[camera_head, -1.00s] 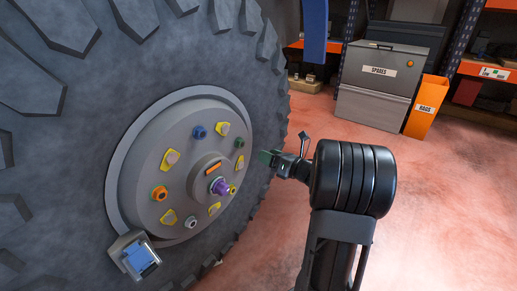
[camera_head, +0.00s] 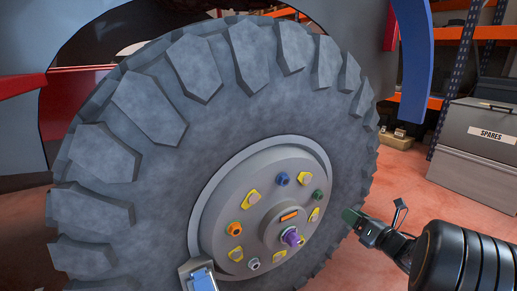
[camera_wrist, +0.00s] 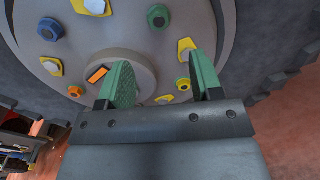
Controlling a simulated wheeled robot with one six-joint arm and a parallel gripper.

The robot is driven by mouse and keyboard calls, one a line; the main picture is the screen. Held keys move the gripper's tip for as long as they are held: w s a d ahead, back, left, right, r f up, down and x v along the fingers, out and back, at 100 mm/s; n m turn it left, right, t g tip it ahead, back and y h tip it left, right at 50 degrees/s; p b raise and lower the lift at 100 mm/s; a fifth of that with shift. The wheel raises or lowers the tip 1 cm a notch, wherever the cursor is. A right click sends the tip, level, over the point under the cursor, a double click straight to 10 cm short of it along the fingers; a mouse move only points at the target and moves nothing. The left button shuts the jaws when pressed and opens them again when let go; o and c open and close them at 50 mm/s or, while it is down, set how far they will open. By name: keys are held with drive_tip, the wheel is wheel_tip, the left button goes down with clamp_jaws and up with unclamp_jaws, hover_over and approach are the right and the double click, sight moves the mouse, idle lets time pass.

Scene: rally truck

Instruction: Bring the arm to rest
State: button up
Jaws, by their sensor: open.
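My gripper (camera_head: 352,217) is at the right of the wheel hub (camera_head: 246,192) in the head view, apart from the nuts as far as I can tell. In the wrist view its two green fingers (camera_wrist: 162,82) are spread with nothing held between them. The hub face (camera_wrist: 130,32) lies beyond the fingers. It carries a blue nut (camera_head: 283,179), a green nut (camera_head: 318,194), an orange nut (camera_head: 234,228), a purple part (camera_head: 291,236) near the centre and several yellow tabs. My arm enters from the lower right of the head view.
The large tyre (camera_head: 170,150) fills the left and middle. A blue-topped box (camera_head: 201,279) sits at the hub's lower edge. A grey SPARES cabinet (camera_head: 475,150) and orange shelving (camera_head: 460,32) stand behind at right. Red floor (camera_head: 425,205) is open between tyre and cabinet.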

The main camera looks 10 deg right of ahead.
drive_tip(key=a+r+m+g+h+p, duration=0.2)
drive_tip(key=r+m+h+p, duration=0.3)
drive_tip(key=r+m+p, duration=0.5)
drive_tip(key=a+r+m+g+h+p, duration=0.2)
drive_tip(key=r+m+h+p, duration=0.3)
drive_tip(key=r+m+p, duration=0.65)
drive_tip(key=s+a+r+m+g+y+p, duration=0.1)
drive_tip(key=s+a+r+m+g+p, duration=0.3)
drive_tip(key=s, duration=0.5)
drive_tip(key=s+a+r+m+g+y+p, duration=0.2)
drive_tip(key=s+a+r+m+g+p, duration=0.2)
drive_tip(key=s+a+r+m+p, duration=0.5)
drive_tip(key=a+p, duration=0.1)
drive_tip(key=p, duration=0.1)
drive_tip(key=shift+r+g+p, duration=0.3)
drive_tip(key=shift+r+g, duration=0.05)
drive_tip(key=shift+g, duration=0.05)
